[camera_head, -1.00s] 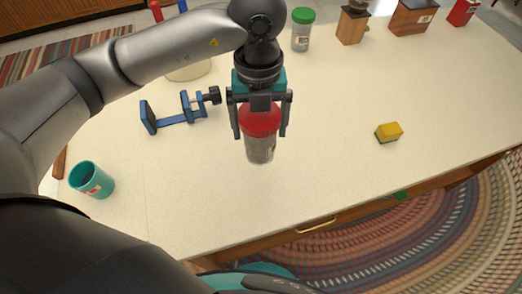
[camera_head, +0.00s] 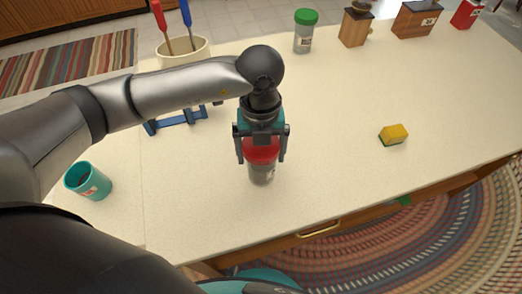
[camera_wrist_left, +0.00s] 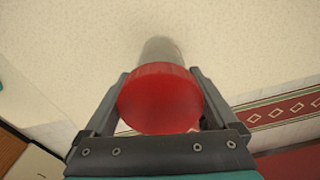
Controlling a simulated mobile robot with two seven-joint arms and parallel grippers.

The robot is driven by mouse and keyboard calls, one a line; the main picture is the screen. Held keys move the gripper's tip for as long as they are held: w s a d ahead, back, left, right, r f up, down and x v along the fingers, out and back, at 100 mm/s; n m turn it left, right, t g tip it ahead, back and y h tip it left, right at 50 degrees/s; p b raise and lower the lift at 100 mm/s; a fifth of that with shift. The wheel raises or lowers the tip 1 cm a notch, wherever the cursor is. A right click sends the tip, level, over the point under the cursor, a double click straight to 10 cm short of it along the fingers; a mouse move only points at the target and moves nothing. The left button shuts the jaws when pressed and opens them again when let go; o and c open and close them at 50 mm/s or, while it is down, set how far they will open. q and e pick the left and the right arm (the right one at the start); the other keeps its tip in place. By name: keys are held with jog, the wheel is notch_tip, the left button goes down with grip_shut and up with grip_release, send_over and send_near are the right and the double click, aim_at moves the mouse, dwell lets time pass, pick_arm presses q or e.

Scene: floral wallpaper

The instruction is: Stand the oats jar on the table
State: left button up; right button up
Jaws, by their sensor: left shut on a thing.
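A clear jar with a red lid (camera_head: 262,151), which I take to be the oats jar, is in my left gripper (camera_head: 262,158). Its label cannot be read. The fingers are shut on either side of the red lid, and the jar hangs lid up, roughly upright. In the left wrist view, the red lid (camera_wrist_left: 160,98) sits between the fingers with the body beyond it. The jar is over the pale table (camera_head: 340,185); I cannot tell whether its base touches. My right gripper is not in view.
A teal cup (camera_head: 88,181) stands at left and a blue clamp (camera_head: 180,121) lies behind the arm. A yellow sponge (camera_head: 393,134) lies at right. A green-lidded jar (camera_head: 304,32) and a crock (camera_head: 183,50) stand at the back. Table around the held jar is clear.

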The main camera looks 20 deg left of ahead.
pick_arm(q)
jog(key=o, duration=1.1)
jog(key=shift+f, duration=0.15)
jog(key=shift+c, duration=0.2)
jog(key=shift+o, duration=0.5)
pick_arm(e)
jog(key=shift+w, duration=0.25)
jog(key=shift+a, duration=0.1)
pick_arm(q)
jog(key=shift+r, duration=0.4)
jog(key=r, duration=0.3)
jog(key=r+p, duration=0.1)
jog(key=r, duration=0.3)
jog(key=r+p, duration=0.1)
jog(key=r, duration=0.2)
jog(key=shift+w+a+r, duration=0.1)
jog(key=shift+w+r, duration=0.25)
jog(key=shift+r+p, duration=0.3)
jog(key=shift+r, duration=0.15)
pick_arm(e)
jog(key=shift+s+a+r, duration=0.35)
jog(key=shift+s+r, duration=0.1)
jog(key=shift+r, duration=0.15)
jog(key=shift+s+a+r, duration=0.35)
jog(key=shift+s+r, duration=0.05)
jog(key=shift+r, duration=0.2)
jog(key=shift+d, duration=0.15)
